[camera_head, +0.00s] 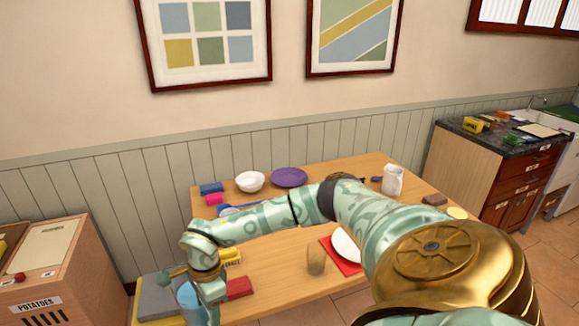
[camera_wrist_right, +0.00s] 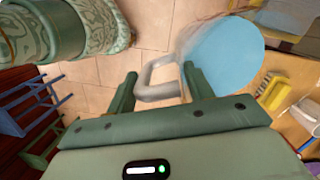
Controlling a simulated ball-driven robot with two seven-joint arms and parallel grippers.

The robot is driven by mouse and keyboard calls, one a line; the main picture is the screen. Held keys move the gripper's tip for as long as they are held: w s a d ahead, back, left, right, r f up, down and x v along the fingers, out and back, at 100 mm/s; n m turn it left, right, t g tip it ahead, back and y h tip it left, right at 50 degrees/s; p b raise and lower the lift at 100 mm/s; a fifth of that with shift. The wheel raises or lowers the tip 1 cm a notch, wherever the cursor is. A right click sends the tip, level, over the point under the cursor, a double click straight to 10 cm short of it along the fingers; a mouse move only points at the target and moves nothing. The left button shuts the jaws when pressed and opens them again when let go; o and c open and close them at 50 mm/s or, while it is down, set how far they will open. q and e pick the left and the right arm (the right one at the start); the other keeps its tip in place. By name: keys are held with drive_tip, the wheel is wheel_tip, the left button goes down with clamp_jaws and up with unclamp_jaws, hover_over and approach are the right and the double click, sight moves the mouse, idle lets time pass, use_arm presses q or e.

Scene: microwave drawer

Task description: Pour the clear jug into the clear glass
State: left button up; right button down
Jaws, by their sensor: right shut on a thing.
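The clear jug (camera_head: 188,297) with blue contents is at the lower left of the head view, partly hidden by my right arm. In the right wrist view, the jug (camera_wrist_right: 226,58) shows its blue contents and pale, see-through handle (camera_wrist_right: 158,82). My right gripper (camera_wrist_right: 161,84) is shut on that handle, with a finger on each side. In the head view, my right gripper (camera_head: 208,297) is left of the glass. The clear glass (camera_head: 316,261) stands upright on the wooden table, apart from the gripper. My left gripper is not in view.
A white plate (camera_head: 345,246) on a red mat lies right of the glass. A yellow box (camera_head: 231,257) and red item (camera_head: 238,288) lie left of it. A white bowl (camera_head: 250,181), purple plate (camera_head: 289,177) and white pitcher (camera_head: 393,180) stand at the back.

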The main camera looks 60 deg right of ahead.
drive_tip(key=s+d+f+m+t+p, duration=0.1)
drive_tip(key=s+d+m+p, duration=0.3)
drive_tip(key=d+m, duration=0.3)
drive_tip(key=s+d+f+m+t+p, duration=0.1)
drive_tip(key=s+d+m+p, duration=0.3)
drive_tip(key=d+m+p, duration=0.3)
drive_tip(key=d+m, duration=0.1)
drive_tip(key=d, duration=0.4)
drive_tip(key=shift+s+d+f+h, duration=0.15)
drive_tip(key=shift+s+d+h, duration=0.1)
drive_tip(key=shift+d+h, duration=0.05)
